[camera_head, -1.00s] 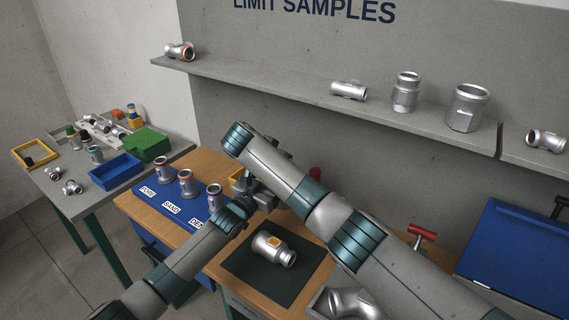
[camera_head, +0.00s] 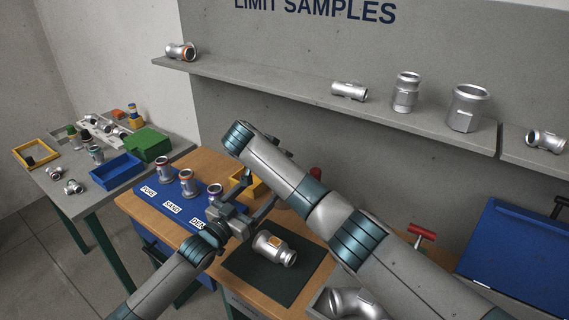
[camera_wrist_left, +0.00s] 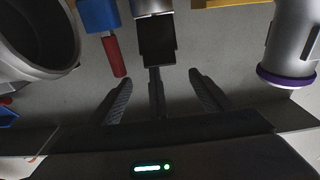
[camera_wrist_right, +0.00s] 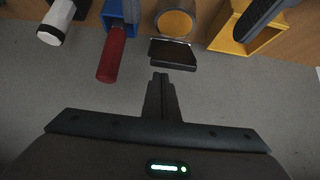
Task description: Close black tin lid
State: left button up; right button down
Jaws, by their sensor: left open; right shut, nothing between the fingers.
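The black tin lid (camera_wrist_right: 172,54) shows in the right wrist view as a dark flat plate, standing open at the near side of a round tin (camera_wrist_right: 175,20) with an orange-yellow inside. The lid also shows in the left wrist view (camera_wrist_left: 157,40), ahead of my left fingers. In the head view my right arm hides the tin. My left gripper (camera_head: 257,192) is open and empty; its spread fingers show in the left wrist view (camera_wrist_left: 160,88), apart from the lid. My right gripper (camera_wrist_right: 160,78) is shut and empty, its tips just short of the lid.
A red-handled blue tool (camera_wrist_right: 112,55) is left of the tin, a yellow bin (camera_wrist_right: 250,30) right of it. A purple-ringed casting (camera_wrist_left: 288,50) stands close right of my left fingers. A silver casting (camera_head: 274,249) lies on the dark mat (camera_head: 300,270).

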pick_arm(q)
jog(key=shift+v, duration=0.8)
